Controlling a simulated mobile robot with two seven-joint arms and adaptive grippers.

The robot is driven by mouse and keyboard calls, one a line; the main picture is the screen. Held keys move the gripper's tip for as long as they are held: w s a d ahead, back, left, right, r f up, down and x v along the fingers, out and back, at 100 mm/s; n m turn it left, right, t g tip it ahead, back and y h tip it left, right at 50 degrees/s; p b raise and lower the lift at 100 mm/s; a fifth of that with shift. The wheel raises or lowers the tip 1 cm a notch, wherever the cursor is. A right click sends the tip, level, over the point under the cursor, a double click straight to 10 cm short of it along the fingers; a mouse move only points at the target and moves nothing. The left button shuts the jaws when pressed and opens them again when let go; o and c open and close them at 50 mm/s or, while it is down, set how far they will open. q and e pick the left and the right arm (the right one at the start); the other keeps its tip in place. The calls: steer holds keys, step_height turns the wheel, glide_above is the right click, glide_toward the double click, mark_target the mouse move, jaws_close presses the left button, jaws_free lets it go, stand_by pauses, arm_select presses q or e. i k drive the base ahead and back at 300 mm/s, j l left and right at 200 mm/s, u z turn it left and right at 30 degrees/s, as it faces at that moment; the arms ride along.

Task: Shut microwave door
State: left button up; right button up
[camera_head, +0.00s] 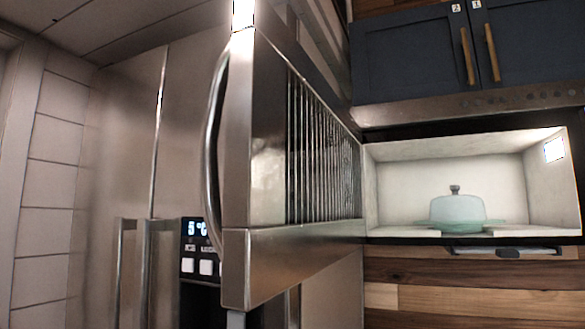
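The microwave door (270,170) stands wide open on the left side of the microwave, swung out toward me. Its curved metal handle (211,150) is on the door's near edge. The lit microwave cavity (400,180) is open to view at the right. Inside it, a pale blue-green domed dish with a dark knob (458,208) sits on a glass plate (445,226). Neither of my grippers shows in this view.
A stainless fridge (130,180) with a lit display (196,229) stands left, behind the door. Dark blue cabinets (410,55) with brass handles are above the microwave. Wood planks (470,300) are below. The space in front of the cavity looks clear.

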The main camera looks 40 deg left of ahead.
mark_target(294, 207)
steer(key=k+j, duration=0.1)
steer(key=j, duration=0.45)
steer(key=k+j, duration=0.1)
steer(key=j, duration=0.45)
steer(key=k+j, duration=0.1)
steer(key=j, duration=0.5)
